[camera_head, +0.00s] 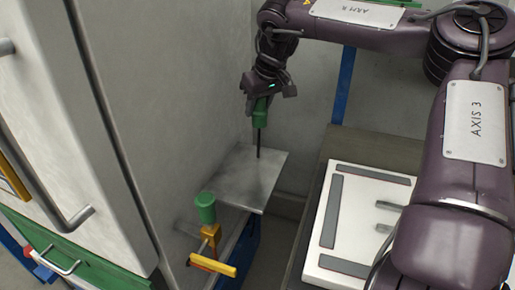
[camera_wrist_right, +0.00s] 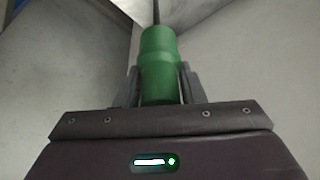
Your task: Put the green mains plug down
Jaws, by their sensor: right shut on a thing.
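The green mains plug (camera_head: 261,112) is held above a small grey metal shelf (camera_head: 244,178) in the head view, with its dark cable or rod hanging below it. My right gripper (camera_head: 262,98) is shut on the plug. In the right wrist view the green plug (camera_wrist_right: 159,62) stands between the two fingers of the right gripper (camera_wrist_right: 160,88), with the dark cable running from its far end. Whether the hanging end touches the shelf, I cannot tell. My left gripper is not in view.
A green cylinder (camera_head: 205,207) and a yellow handle (camera_head: 213,265) are at the near left of the shelf. A large grey cabinet (camera_head: 150,110) stands on the left. A white panel with grey strips (camera_head: 345,225) lies at the right. The shelf top looks bare.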

